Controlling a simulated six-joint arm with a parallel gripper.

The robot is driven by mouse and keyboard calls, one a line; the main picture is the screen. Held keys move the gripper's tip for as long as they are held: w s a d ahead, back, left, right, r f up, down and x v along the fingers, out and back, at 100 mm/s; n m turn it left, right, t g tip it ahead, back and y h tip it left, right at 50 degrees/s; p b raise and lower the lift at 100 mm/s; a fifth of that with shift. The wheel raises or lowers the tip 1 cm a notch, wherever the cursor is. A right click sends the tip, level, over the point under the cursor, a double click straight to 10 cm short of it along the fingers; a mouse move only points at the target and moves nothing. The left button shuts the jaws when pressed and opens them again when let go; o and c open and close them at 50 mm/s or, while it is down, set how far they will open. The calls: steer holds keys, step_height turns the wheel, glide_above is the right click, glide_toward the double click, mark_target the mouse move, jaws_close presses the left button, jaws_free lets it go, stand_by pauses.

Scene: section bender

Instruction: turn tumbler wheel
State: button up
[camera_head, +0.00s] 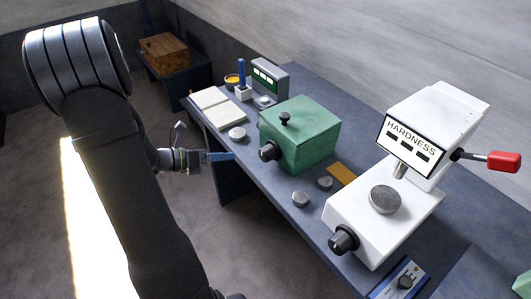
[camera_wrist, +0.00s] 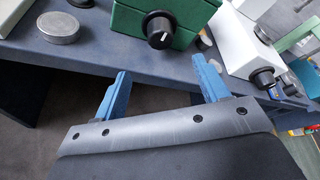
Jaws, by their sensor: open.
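No part is labelled as a tumbler wheel; black round knobs are the turnable parts I see. The green box (camera_head: 309,139) on the bench has a black knob (camera_head: 269,151) on its front and a small black knob (camera_head: 285,118) on top. The front knob, with a white mark, shows at the top of the wrist view (camera_wrist: 160,31). The white hardness tester (camera_head: 374,219) has a black knob (camera_head: 343,239) low on its front. My gripper (camera_head: 222,157) is open and empty beside the bench edge, left of the green box and apart from its front knob. Its blue fingers (camera_wrist: 164,85) are spread.
Metal discs (camera_head: 300,199) lie near the bench's front edge, one left of the green box (camera_head: 237,133). The tester has a red-handled lever (camera_head: 503,161) on the right. The floor before the bench is clear.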

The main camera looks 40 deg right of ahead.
mark_target(263, 156)
steer(key=x, duration=1.5)
steer(key=shift+s+d, duration=0.1)
steer(key=c, duration=1)
steer(key=shift+m, duration=0.3)
steer(key=m+t, duration=0.1)
steer(key=m, duration=0.1)
steer(key=shift+s+m+t, duration=0.1)
steer(key=shift+m+t, duration=0.2)
steer(key=shift+t, duration=0.1)
steer(key=m+t, duration=0.2)
steer(key=m, duration=0.1)
steer(key=m+t, duration=0.2)
steer(key=m, duration=0.1)
steer(key=shift+s+f, duration=0.1)
steer(key=shift+m+t+h, duration=0.3)
steer(key=shift+m+t, duration=0.6)
steer(key=shift+m, duration=0.5)
